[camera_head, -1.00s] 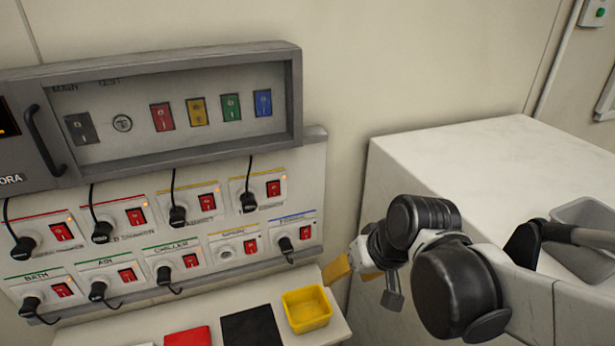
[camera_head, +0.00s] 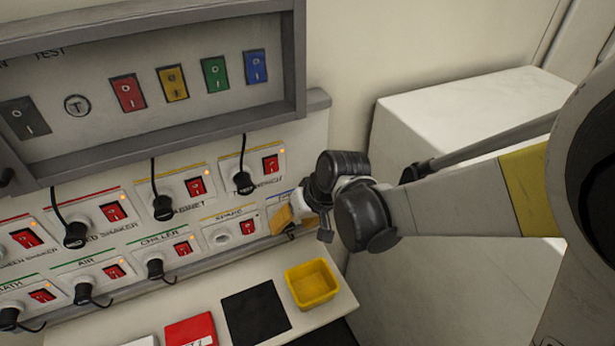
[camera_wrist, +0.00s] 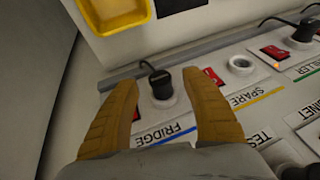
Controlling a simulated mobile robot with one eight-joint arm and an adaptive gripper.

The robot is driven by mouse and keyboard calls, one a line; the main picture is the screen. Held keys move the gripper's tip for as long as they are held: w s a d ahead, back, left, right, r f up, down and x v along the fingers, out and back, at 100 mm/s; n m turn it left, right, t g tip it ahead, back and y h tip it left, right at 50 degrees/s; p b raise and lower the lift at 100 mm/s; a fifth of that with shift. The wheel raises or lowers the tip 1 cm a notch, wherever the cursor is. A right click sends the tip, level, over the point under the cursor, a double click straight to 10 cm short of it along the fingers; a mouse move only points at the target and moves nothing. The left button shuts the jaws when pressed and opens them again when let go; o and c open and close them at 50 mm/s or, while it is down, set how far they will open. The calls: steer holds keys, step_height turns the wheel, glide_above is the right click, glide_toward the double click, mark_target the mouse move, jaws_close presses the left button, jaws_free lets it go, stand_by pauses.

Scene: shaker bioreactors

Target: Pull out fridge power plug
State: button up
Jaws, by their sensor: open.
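The fridge power plug (camera_wrist: 160,83) is black and sits in its round socket, with a cord at its top, in the wrist view. The blue-striped FRIDGE label (camera_wrist: 165,133) is just below it. My gripper (camera_wrist: 160,82) is open, with one tan finger on each side of the plug; gaps show between fingers and plug, and it holds nothing. In the head view my gripper (camera_head: 283,218) covers the fridge plug, and only part of the blue-striped panel (camera_head: 284,194) shows. The fridge's red switch is mostly hidden by the left finger in the wrist view.
The empty SPARE socket (camera_wrist: 241,64) and its red switch (camera_wrist: 215,76) lie beside the right finger. Other plugged outlets, such as the CHILLER plug (camera_head: 155,268), fill the panel. A yellow bin (camera_head: 312,284) stands on the ledge below. A white block (camera_head: 450,150) stands at right.

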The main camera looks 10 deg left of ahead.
steer(key=shift+x, duration=1.05)
steer(key=shift+r, duration=0.1)
steer(key=shift+c, duration=0.2)
jaws_close()
steer(key=shift+s+d, duration=0.3)
steer(key=shift+s, duration=0.2)
steer(key=shift+s+d, duration=0.1)
steer(key=shift+s, duration=0.05)
steer(key=shift+s+d+b, duration=0.25)
steer(key=shift+s+b, duration=0.05)
steer(key=shift+s, duration=0.1)
